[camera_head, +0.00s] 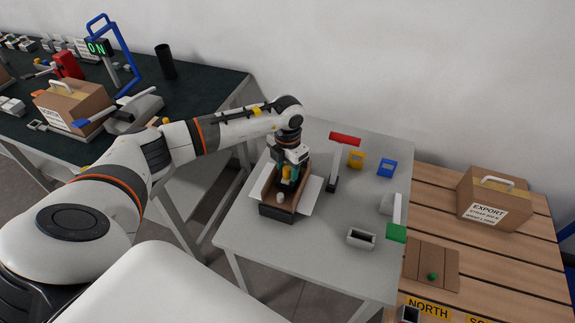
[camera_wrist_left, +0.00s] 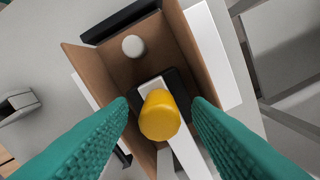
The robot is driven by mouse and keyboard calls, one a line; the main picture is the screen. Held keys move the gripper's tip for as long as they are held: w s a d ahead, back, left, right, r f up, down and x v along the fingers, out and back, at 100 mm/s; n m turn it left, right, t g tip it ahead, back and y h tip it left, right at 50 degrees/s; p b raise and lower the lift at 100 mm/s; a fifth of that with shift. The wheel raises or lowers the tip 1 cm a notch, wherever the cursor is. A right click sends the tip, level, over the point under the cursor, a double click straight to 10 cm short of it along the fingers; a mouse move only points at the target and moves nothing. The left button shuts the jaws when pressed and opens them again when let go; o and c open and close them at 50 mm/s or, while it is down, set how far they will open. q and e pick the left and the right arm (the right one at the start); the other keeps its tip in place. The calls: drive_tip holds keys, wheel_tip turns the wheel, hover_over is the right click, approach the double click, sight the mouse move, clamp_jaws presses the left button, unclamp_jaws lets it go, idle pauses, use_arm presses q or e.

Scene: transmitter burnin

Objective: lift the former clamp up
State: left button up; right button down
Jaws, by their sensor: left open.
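What looks like the former clamp is a yellow knob (camera_wrist_left: 159,115) on a pale bar with a dark base, inside an open cardboard box (camera_wrist_left: 178,45). In the head view the knob (camera_head: 286,173) is partly covered by my gripper. The box (camera_head: 270,184) sits on the grey table. My left gripper (camera_head: 290,180) is over the box, pointing down. In the left wrist view its teal fingers (camera_wrist_left: 160,120) are open, one on each side of the knob, with gaps visible. My right gripper is not in view.
A red-handled lever (camera_head: 345,139) stands right of the box. Yellow (camera_head: 356,158) and blue (camera_head: 387,168) pieces, a grey tray (camera_head: 361,238) and a green-ended part (camera_head: 396,232) lie on the grey table (camera_head: 320,275). A round white piece (camera_wrist_left: 133,46) is in the box.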

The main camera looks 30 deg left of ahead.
use_arm(q)
drive_tip(key=shift+f, duration=0.35)
clamp_jaws()
drive_tip(key=shift+r, duration=0.1)
